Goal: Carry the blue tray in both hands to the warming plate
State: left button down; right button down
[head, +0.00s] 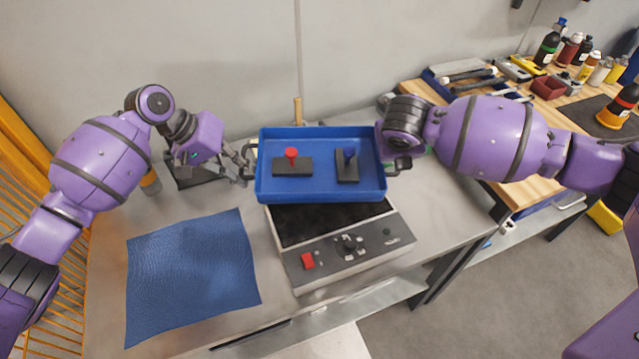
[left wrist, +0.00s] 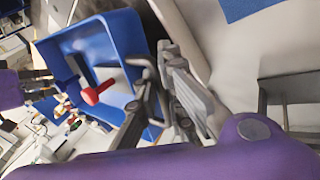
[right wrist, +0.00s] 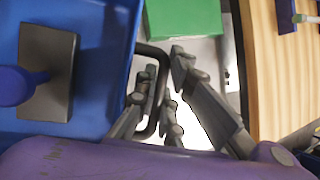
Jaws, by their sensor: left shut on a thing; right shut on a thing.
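The blue tray (head: 318,193) is level at the back part of the warming plate (head: 345,245), seemingly above it; I cannot tell the gap. The plate has a black top and a front panel with a red switch and knobs. In the tray lie a dark block with a red knob (head: 291,156) and a dark block with a blue knob (head: 348,163). My left gripper (head: 246,163) is shut on the tray's left handle, also seen in the left wrist view (left wrist: 160,88). My right gripper (head: 396,166) is shut on the right handle, seen in the right wrist view (right wrist: 158,95).
A blue cloth (head: 190,275) lies on the grey bench, left of the plate. A wooden table (head: 430,95) with tools and bottles stands at the right. An orange rack (head: 85,250) is at the left. The wall is close behind the tray.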

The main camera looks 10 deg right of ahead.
aim_at(390, 175)
pick_arm(q)
jog(key=shift+w+d+r, duration=0.1)
pick_arm(e)
jog(key=shift+w+a, duration=0.1)
jog(key=shift+a, duration=0.05)
